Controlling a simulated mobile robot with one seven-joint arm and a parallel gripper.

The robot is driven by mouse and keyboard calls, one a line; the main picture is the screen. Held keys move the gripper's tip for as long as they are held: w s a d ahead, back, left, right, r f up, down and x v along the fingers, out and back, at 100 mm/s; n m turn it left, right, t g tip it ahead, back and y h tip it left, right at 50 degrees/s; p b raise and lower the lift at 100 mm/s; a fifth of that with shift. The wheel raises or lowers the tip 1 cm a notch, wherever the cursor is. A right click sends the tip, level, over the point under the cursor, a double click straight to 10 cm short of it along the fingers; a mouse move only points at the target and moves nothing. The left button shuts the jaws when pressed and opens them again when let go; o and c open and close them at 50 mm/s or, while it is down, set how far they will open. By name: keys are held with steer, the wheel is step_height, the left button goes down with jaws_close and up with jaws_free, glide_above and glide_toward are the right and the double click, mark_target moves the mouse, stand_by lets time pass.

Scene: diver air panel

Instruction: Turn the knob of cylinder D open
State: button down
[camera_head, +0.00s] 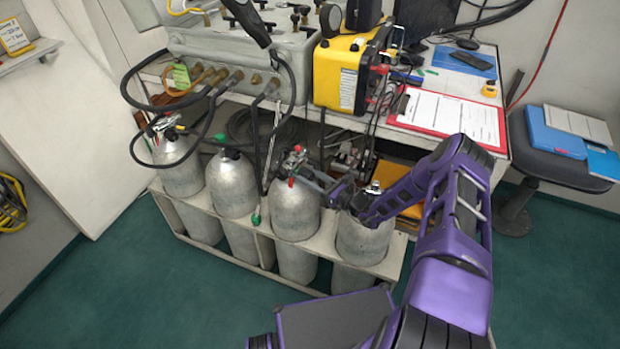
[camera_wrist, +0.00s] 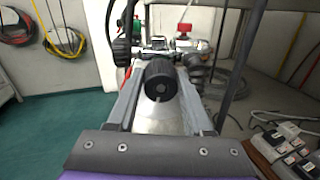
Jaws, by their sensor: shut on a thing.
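Several grey gas cylinders stand in a row in a white rack (camera_head: 325,245). No letter that marks cylinder D is readable. My gripper (camera_head: 312,178) reaches in from the right to the valve (camera_head: 295,160) on top of the third cylinder (camera_head: 293,212) from the left. In the wrist view a black ribbed knob (camera_wrist: 160,80) with a pale mark on its lower rim sits between my two grey fingers, which are shut on it. The silver cylinder top (camera_wrist: 158,120) shows below the knob. The rightmost cylinder (camera_head: 362,242) is partly behind my arm.
The leftmost cylinder (camera_head: 180,168) and the second one (camera_head: 232,188) stand to the left. Black hoses (camera_head: 285,105) hang from the grey panel box (camera_head: 240,60). A yellow case (camera_head: 335,72) and a red clipboard (camera_head: 450,115) lie on the bench above. Green floor is open in front.

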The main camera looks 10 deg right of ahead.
steer(key=n, duration=0.3)
steer(key=shift+b, duration=0.3)
steer(key=shift+c, duration=1.5)
jaws_free()
steer(key=v, duration=1.7)
steer(key=shift+s+d+f, duration=0.15)
steer(key=shift+s, duration=0.05)
